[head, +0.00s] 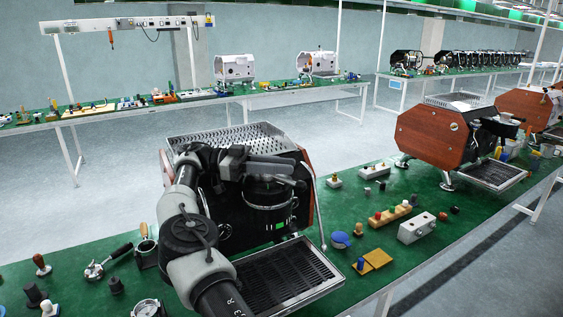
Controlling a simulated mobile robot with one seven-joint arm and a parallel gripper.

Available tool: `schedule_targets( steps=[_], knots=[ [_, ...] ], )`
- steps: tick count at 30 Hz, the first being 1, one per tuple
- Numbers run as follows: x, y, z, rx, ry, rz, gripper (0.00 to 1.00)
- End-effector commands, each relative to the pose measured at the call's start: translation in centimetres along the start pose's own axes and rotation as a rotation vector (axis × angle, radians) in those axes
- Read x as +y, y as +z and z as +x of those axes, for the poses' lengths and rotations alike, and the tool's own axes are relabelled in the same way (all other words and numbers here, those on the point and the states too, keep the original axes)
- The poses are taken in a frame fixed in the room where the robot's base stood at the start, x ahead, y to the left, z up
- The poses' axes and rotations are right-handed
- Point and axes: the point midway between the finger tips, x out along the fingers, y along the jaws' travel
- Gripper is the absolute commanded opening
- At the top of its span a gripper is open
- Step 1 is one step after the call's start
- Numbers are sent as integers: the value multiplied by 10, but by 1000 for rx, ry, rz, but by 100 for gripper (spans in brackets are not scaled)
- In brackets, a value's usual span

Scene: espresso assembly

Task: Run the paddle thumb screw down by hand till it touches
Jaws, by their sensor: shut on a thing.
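The espresso machine (311,180) with wooden side panels stands on the green bench, partly behind my arm. Its black group head (268,192) faces the front, above the drip tray (290,274). My gripper (284,171) reaches in from the left across the top of the group head, at the paddle. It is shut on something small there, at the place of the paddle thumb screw. The screw is hidden by the dark gripper and paddle parts, so I cannot tell how far down it sits or whether its tip touches.
Left of the machine lie a portafilter (106,262) and a wooden-handled tamper (41,264). A second machine (434,137) stands further back. Bare green bench shows between these.

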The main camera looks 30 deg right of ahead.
Motion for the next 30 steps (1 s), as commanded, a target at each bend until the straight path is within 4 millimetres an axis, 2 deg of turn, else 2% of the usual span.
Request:
schedule_targets(
  steps=[13, 14, 17, 26, 30],
  knots=[
    [0, 0, 0, 1, 11, 0, 0],
    [0, 0, 0, 1, 10, 0, 22],
    [0, 0, 0, 1, 10, 0, 39],
    [0, -1, 0, 0, 9, 1, 40],
    [0, -13, 0, -1, 8, 2, 40]
  ],
)
